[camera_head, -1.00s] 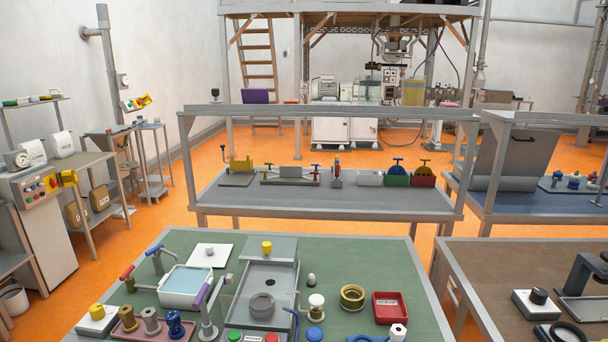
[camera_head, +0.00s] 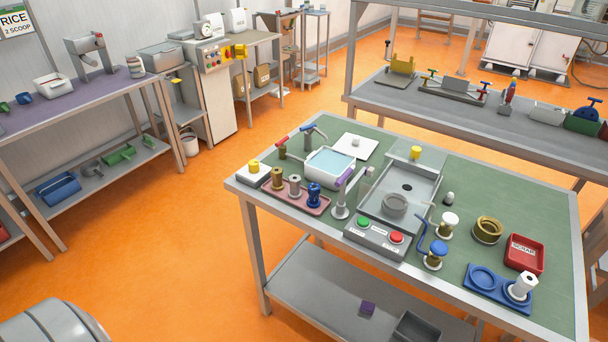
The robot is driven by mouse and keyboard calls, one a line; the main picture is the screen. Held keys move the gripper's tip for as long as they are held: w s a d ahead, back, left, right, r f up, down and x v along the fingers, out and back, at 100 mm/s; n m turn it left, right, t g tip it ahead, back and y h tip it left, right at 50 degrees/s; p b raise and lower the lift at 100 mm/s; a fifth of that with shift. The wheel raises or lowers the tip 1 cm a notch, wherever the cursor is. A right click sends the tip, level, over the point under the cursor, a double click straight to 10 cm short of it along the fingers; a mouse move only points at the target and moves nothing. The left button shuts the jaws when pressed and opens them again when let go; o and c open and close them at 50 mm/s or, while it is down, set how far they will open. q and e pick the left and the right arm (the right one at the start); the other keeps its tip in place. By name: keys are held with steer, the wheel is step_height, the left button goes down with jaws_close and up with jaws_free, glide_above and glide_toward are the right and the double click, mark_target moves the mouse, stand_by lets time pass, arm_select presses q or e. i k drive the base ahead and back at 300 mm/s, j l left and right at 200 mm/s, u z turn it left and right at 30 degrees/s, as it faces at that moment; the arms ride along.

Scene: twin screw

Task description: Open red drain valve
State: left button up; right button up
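A valve with a red handle (camera_head: 283,141) stands at the back left of the green-topped table (camera_head: 480,180), on the left side of a white basin of pale blue water (camera_head: 328,163). A similar valve with a blue handle (camera_head: 314,131) stands just behind the basin. A tap-like fitting with a purple handle (camera_head: 346,174) stands to the right of the basin's front. I cannot tell from the view which way the red handle is set. Neither of my grippers is in view.
A control box with green and red buttons (camera_head: 379,238) and a red scrap tray (camera_head: 524,253) sit on the same table. A purple-topped bench (camera_head: 60,109) is at the left. Open orange floor (camera_head: 180,250) lies left of the green table.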

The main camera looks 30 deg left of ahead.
mark_target(281, 142)
steer(key=j, duration=1.4)
steer(key=j+z, duration=0.15)
steer(key=j, duration=1.2)
steer(key=k+j, duration=0.1)
steer(key=j, duration=1.3)
steer(key=i+z, duration=0.05)
